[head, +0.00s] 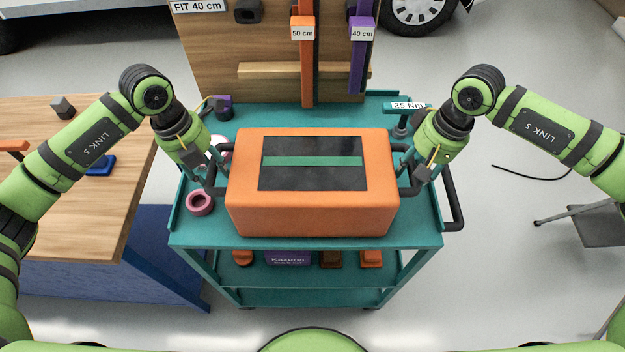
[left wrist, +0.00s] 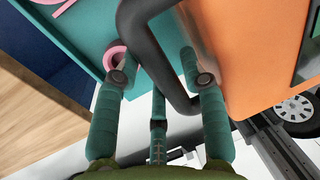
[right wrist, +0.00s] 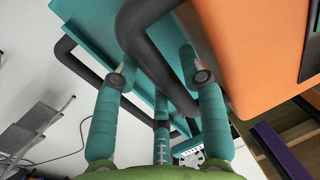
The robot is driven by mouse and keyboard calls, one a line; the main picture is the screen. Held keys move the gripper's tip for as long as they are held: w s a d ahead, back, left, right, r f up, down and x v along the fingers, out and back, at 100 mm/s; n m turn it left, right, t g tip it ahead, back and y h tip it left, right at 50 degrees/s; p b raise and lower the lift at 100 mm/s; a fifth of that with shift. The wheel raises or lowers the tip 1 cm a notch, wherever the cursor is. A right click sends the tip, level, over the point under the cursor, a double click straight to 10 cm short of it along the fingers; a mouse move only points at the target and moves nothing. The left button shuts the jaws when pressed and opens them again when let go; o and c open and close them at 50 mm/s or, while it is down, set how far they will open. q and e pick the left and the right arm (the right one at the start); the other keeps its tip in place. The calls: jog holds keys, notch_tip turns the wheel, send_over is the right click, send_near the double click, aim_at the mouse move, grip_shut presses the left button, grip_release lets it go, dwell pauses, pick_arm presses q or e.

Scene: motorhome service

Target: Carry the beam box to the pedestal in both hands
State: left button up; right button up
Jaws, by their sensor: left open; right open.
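The orange beam box (head: 312,212), with a dark top panel and a green stripe, sits on the teal cart (head: 205,240). A black handle stands out from each of its sides. My left gripper (head: 214,185) is at the left handle; in the left wrist view its open fingers (left wrist: 162,78) stand on either side of the black handle (left wrist: 140,45). My right gripper (head: 412,185) is at the right handle; in the right wrist view its open fingers (right wrist: 160,76) straddle that handle (right wrist: 150,50). Neither is closed on it. No pedestal can be made out.
A pink ring (head: 199,202) lies on the cart left of the box. A wooden table (head: 95,215) stands close on the left. A wooden board (head: 210,60) with orange and purple bars is behind the cart. A grey folding chair (head: 600,225) is at right; open floor (head: 490,270) lies between.

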pick_arm(q)
grip_shut()
pick_arm(e)
grip_shut()
